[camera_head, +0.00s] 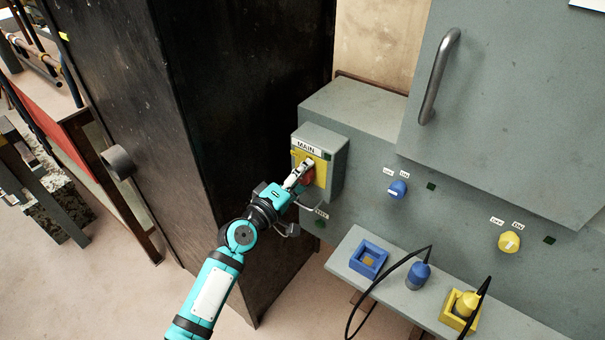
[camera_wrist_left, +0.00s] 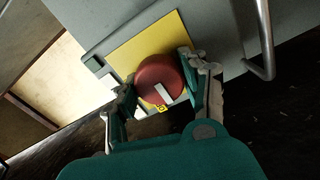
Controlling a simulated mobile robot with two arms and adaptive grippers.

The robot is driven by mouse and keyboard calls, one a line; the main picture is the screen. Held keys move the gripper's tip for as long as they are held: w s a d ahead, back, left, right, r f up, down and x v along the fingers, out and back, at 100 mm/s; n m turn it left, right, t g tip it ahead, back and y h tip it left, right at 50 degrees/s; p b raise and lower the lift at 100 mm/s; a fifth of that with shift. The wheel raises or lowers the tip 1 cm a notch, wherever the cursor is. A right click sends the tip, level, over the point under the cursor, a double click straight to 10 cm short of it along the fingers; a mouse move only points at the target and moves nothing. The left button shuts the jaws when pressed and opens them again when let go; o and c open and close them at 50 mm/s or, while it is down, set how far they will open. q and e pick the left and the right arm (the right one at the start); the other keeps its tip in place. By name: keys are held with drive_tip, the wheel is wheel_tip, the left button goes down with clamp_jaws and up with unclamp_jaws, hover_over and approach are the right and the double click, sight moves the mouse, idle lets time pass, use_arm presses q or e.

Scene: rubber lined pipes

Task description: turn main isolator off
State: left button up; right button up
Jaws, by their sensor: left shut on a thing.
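The main isolator is a red rotary knob (camera_wrist_left: 160,80) with a white bar mark, on a yellow plate (camera_wrist_left: 124,62). In the head view the yellow plate (camera_head: 320,167) sits on the front of a small grey box (camera_head: 338,158) labelled MAIN, and the knob is mostly hidden by my fingers. My left gripper (camera_head: 301,176) is at the knob. In the left wrist view my left gripper (camera_wrist_left: 163,84) has one finger on each side of the knob and is shut on it. My right gripper is not in view.
A blue knob (camera_head: 397,189) and a yellow knob (camera_head: 508,242) are on the grey cabinet to the right. A shelf (camera_head: 403,292) below holds blue and yellow sockets and plugs with black cables. A tall dark cabinet (camera_head: 235,110) stands close on the left. A metal handle (camera_head: 437,75) sticks out above.

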use_arm(q)
drive_tip(key=o, duration=1.2)
drive_tip(key=v, duration=1.2)
drive_tip(key=s+a+f+m+g+y, duration=0.1)
drive_tip(key=s+a+f+g+y, duration=0.15)
drive_tip(key=f, duration=0.85)
drive_tip(key=s+a+f+m+g+y, duration=0.1)
drive_tip(key=s+a+f+y, duration=0.2)
drive_tip(key=f, duration=0.9)
drive_tip(key=s+a+f+m+g+y, duration=0.1)
drive_tip(key=s+a+f+g, duration=0.2)
drive_tip(key=f, duration=0.8)
drive_tip(key=s+a+f+m+g+y, duration=0.1)
drive_tip(key=s+a+f+m, duration=0.1)
drive_tip(key=s+f, duration=0.5)
drive_tip(key=s+a+f+m+g+y, duration=0.1)
drive_tip(key=s+a+f+g+y, duration=0.15)
drive_tip(key=s+f, duration=0.35)
drive_tip(key=s+a+f+m+g, duration=0.1)
drive_tip(key=s+f, duration=0.2)
drive_tip(key=s, duration=0.4)
drive_tip(key=s+a+f+m+g, duration=0.1)
drive_tip(key=s+f+m, duration=0.1)
drive_tip(key=s, duration=0.6)
drive_tip(key=s+a+f+m+g, duration=0.1)
drive_tip(key=s+f, duration=0.3)
drive_tip(key=s, duration=0.3)
drive_tip(key=shift+s+a+g+y, duration=0.2)
drive_tip(key=shift+s+g+y, duration=0.1)
drive_tip(key=shift+s, duration=0.05)
